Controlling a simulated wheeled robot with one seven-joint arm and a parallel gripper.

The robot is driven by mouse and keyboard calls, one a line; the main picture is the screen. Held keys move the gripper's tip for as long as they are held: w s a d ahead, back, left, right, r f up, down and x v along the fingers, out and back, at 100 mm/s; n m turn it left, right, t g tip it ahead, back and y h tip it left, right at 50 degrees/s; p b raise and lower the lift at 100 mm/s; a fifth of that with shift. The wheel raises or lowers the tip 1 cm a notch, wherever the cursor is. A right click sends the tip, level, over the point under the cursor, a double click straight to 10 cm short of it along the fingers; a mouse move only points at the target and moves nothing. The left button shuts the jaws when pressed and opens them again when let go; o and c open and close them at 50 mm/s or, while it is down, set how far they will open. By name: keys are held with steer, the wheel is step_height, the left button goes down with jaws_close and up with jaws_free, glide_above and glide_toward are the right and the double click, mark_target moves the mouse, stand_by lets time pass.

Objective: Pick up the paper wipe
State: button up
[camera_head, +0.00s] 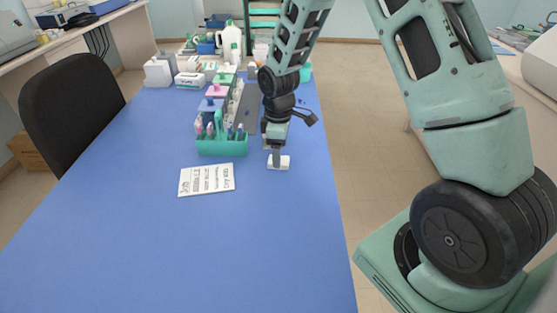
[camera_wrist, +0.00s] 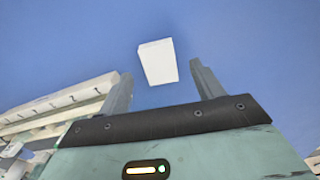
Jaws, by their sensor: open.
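The paper wipe appears to be the small white block-like piece (camera_head: 284,163) on the blue table, near its right side in the head view. In the wrist view the white piece (camera_wrist: 157,62) lies ahead, between the lines of the two fingers. My gripper (camera_head: 277,163) points down at it in the head view and partly covers it. In the wrist view my gripper (camera_wrist: 160,85) is open, with a finger on each side of the white piece. Nothing is held. I cannot tell the exact height of the fingertips above the table.
A green rack (camera_head: 222,147) with small bottles stands left of my gripper. A written white card (camera_head: 206,179) lies in front of it. White boxes (camera_head: 190,80) and a white jug (camera_head: 231,42) stand farther back. The front of the blue table (camera_head: 190,255) is clear.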

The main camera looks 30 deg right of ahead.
steer(key=shift+f, duration=1.25)
steer(key=c, duration=1.1)
steer(key=shift+o, duration=0.2)
steer(key=shift+r, duration=0.1)
step_height(320, 180, up, 10)
steer(key=b, duration=0.1)
